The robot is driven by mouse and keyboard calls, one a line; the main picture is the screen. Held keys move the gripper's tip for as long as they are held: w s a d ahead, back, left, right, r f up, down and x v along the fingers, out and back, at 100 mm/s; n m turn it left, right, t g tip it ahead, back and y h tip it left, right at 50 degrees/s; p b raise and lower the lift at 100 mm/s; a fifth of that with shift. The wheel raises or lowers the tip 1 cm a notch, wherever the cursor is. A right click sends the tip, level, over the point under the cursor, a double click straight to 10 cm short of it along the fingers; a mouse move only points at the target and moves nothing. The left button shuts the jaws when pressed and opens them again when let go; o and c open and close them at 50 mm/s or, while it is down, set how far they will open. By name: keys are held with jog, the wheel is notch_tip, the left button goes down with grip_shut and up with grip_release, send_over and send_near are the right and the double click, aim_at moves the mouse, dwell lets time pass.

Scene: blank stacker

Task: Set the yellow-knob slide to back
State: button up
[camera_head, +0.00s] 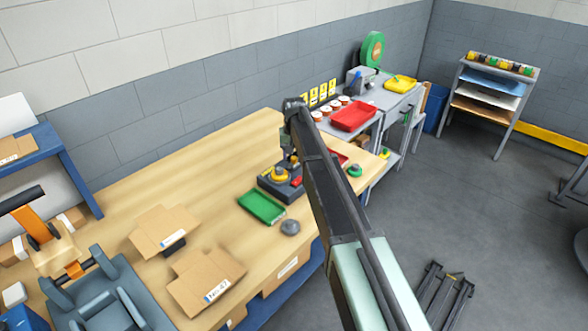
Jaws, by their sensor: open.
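The yellow knob (279,174) sits on a dark grey device (270,189) on the wooden workbench, with a red part (296,181) just to its right. The slide's exact position cannot be made out at this size. My arm reaches in from the lower right and bends down above the device. My gripper (288,159) is open, small in the picture, close above and slightly right of the yellow knob. Whether it touches the knob cannot be told. My arm hides part of the bench right of the device.
A green tray (262,207) and a grey round object (290,228) lie in front of the device. Open cardboard boxes (206,280) are at the front left. A green-topped button (354,171) stands right of my arm. The back left of the bench is clear.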

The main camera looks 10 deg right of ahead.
jog(key=shift+f, duration=0.7)
jog(key=shift+r, duration=0.15)
grip_shut()
jog(key=shift+w+d, duration=1.05)
jog(key=shift+d, duration=0.3)
grip_release()
jog(key=shift+d, duration=0.1)
